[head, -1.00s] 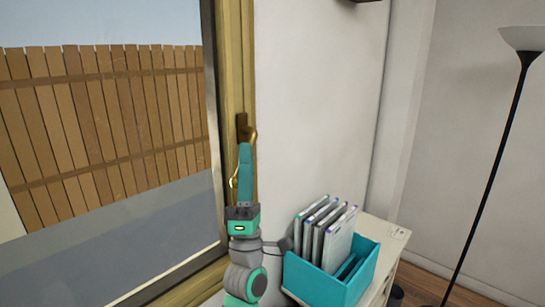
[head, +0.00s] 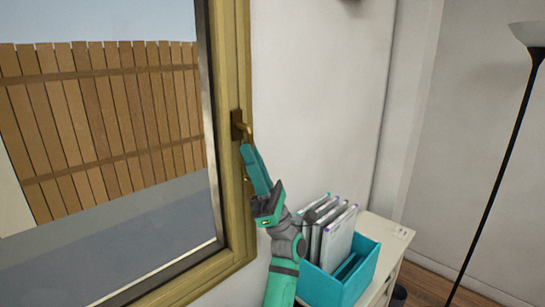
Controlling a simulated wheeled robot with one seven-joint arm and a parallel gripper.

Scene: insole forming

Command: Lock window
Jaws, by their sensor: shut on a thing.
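The window (head: 230,60) fills the left, with a yellowish-brown frame around the glass. My gripper (head: 247,152), with teal fingers, reaches up from the lower right and leans left at the handle. Its fingers are shut on the handle, just below the handle's mount. The exact contact is too small to see clearly.
A teal box (head: 335,285) with several upright folders stands on a white cabinet (head: 397,236), right beside my arm. A black floor lamp (head: 500,160) stands at the far right. The white wall between the window and the cabinet is bare.

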